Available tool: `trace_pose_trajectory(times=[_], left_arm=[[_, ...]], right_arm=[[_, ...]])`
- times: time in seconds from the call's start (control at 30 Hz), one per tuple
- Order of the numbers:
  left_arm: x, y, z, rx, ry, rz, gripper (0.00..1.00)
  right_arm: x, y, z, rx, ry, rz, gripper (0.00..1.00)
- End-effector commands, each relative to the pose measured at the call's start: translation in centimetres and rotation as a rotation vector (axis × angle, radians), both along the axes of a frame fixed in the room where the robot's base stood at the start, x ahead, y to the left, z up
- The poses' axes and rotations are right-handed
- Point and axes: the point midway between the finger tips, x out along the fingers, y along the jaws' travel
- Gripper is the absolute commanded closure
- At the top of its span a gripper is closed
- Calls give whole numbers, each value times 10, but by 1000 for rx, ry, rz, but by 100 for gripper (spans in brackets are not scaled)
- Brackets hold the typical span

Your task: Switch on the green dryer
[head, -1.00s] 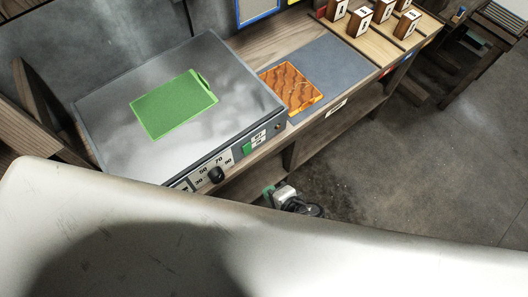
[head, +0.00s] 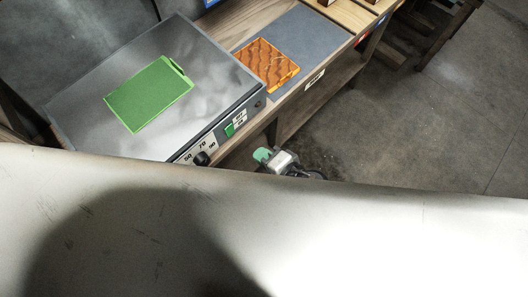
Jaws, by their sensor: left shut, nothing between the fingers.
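The dryer (head: 78,98) is a grey flat-topped metal box on the wooden bench, with a green board (head: 148,95) lying on its top. Its front panel has a small green switch (head: 229,130) beside two small labels, and a black knob (head: 201,159) with a number scale to the left. I cannot tell the switch position. My left gripper (head: 262,155), with green-tipped fingers, is shut and empty. It appears in front of the panel, below and right of the switch, apart from it. My right gripper is not in view.
A lower shelf (head: 322,92) runs under the bench. Open concrete floor (head: 420,140) lies to the right. A large pale surface of mine covers the lower picture.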

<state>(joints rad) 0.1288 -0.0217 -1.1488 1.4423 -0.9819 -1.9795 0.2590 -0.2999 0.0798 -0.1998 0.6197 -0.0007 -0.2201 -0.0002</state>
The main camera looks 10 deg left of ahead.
Motion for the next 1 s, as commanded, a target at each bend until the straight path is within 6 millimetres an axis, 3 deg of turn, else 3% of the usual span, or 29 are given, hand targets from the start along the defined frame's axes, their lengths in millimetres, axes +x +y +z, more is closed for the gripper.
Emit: trace_pose_trajectory(times=[0.3, 0.43, 0.63, 1.0], left_arm=[[39, 51, -24, 4, 0, 3, 100], [50, 66, -25, 3, 0, 2, 100], [60, 77, -29, 0, 2, 1, 100], [61, 78, -31, -1, 2, 1, 100]], right_arm=[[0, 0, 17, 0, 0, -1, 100], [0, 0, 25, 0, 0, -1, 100], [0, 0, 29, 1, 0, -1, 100], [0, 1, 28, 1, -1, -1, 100]])
